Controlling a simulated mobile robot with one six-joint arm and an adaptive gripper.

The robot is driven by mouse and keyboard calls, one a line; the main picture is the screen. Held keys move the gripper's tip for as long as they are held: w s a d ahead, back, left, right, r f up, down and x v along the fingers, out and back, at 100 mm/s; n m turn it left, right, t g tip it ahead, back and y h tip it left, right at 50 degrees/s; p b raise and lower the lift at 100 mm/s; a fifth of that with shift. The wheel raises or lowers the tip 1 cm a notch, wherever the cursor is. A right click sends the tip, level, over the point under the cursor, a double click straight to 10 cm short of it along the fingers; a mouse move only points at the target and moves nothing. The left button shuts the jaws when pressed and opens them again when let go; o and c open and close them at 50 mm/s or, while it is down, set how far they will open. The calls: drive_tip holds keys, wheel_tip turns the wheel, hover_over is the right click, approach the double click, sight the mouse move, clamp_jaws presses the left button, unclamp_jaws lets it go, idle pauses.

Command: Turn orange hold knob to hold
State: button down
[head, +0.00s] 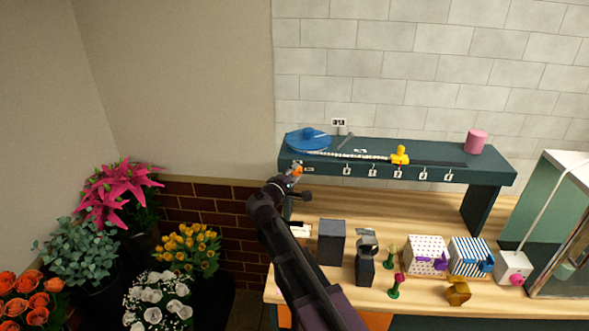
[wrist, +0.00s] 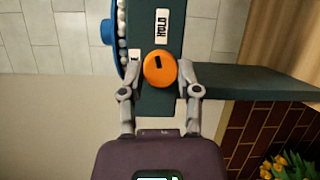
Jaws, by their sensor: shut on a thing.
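The orange hold knob (wrist: 160,72) sits on the end of the dark teal shelf front and carries a short black mark. In the wrist view the mark is in the knob's upper part, slightly tilted. A white label (wrist: 163,26), apparently reading HOLD, is above the knob in that view. My gripper (wrist: 157,78) has one finger on each side of the knob and is shut on it. In the head view the knob (head: 298,170) is a small orange spot at the shelf's left end, partly hidden by my gripper (head: 291,178).
The shelf (head: 430,155) carries a blue disc (head: 308,138), a yellow figure (head: 400,155) and a pink cylinder (head: 476,141). Below, a wooden counter holds a dark box (head: 331,242), patterned boxes (head: 427,254) and small stands. Potted flowers (head: 120,190) fill the left.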

drive_tip(key=shift+w+r+m+g+y+p, duration=0.15)
drive_tip(key=shift+m+g+y+p, duration=0.25)
drive_tip(key=shift+m+p, duration=0.55)
drive_tip(key=shift+m, duration=0.35)
drive_tip(key=shift+c, duration=1.5)
unclamp_jaws()
drive_tip(key=shift+f+b, duration=0.2)
drive_tip(key=shift+b, duration=0.25)
